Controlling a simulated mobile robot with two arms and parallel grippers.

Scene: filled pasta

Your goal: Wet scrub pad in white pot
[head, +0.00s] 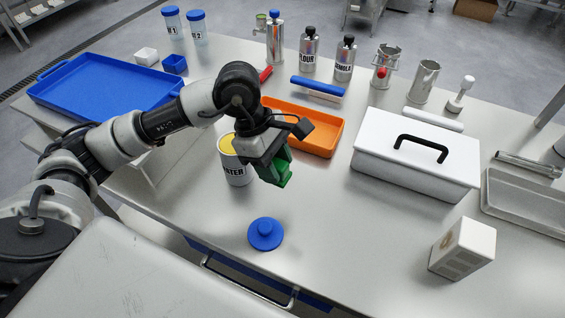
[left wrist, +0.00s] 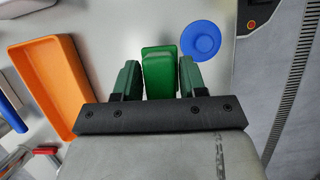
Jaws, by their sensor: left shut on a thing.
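My left gripper (head: 274,166) is shut on a green scrub pad (head: 285,179) and holds it above the table. The pad (left wrist: 159,72) also shows between the two fingers in the left wrist view. The white pot (head: 236,172) stands on the table just left of the gripper in the head view, partly hidden behind it. Its label is partly covered and ends in "TER"; yellow shows at its open top. A blue round lid with a knob (head: 265,234) lies in front of the gripper; it also shows in the left wrist view (left wrist: 201,39). My right gripper is out of view.
An orange tray (head: 331,135) lies behind the gripper. A white box with a black handle (head: 417,150) stands to the right, and a small carton (head: 463,248) at the front right. A blue tray (head: 100,84) lies at the left. Bottles line the back. The table around the lid is clear.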

